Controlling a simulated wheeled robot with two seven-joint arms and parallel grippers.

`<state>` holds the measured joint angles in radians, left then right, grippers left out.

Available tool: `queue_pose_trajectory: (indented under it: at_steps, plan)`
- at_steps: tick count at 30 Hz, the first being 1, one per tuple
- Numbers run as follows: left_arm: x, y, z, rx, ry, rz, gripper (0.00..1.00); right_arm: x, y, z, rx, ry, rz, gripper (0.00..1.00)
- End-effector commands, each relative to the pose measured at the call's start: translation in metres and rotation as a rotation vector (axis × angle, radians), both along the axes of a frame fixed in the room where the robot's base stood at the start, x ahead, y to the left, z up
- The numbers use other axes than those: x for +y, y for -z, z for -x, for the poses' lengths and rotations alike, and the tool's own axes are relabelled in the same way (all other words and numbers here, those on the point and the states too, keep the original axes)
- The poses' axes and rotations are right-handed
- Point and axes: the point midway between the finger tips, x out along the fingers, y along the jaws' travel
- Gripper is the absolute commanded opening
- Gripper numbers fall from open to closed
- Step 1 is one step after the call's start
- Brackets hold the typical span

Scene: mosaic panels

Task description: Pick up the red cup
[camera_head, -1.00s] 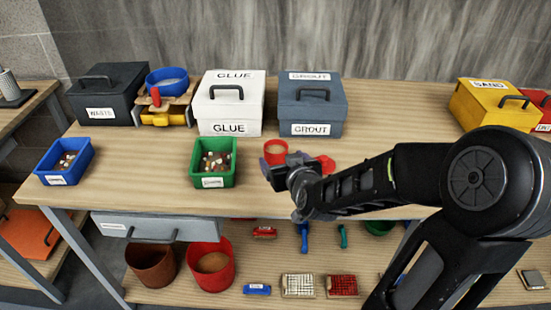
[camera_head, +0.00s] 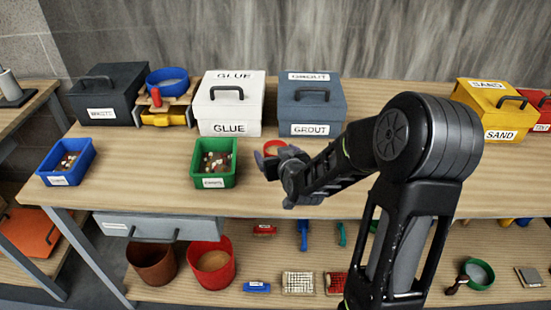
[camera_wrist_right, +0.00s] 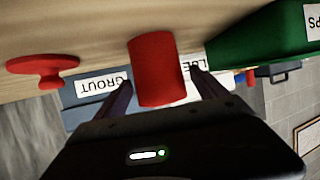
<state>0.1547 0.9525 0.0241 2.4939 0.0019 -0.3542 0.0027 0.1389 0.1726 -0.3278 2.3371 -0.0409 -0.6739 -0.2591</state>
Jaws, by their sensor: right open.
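The red cup (camera_head: 272,147) stands on the wooden worktop, in front of the gap between the white and grey boxes. My right gripper (camera_head: 276,168) is beside its near side and hides part of it. In the right wrist view, which is upside down, the red cup (camera_wrist_right: 156,68) shows between the two open fingers (camera_wrist_right: 160,82). One finger is on each side, with no clear contact. I cannot tell how deep the cup sits between them. My left gripper is not in view.
A red knobbed object (camera_wrist_right: 42,68) stands near the cup. A green bin (camera_head: 214,182) of pieces is to the left. The white GLUE box (camera_head: 230,108) and grey GROUT box (camera_head: 311,110) stand behind. Bare worktop lies between the green and blue (camera_head: 66,163) bins.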

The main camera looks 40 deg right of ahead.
Motion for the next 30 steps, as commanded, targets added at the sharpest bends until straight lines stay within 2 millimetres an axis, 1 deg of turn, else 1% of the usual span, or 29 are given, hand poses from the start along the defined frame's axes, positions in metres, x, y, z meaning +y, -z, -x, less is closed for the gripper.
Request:
queue_pose_trajectory:
  at_steps: [3, 20, 30]
  plan:
    - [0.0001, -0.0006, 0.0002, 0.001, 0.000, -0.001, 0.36, -0.0014, 0.0022, -0.0045, 0.000, 0.000, -0.001, 0.82]
    - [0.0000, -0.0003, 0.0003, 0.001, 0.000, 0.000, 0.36, -0.0014, 0.0018, -0.0042, -0.001, 0.000, -0.001, 0.82]
    - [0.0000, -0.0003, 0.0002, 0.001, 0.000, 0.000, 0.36, -0.0014, 0.0018, -0.0042, -0.001, 0.000, -0.001, 0.54]
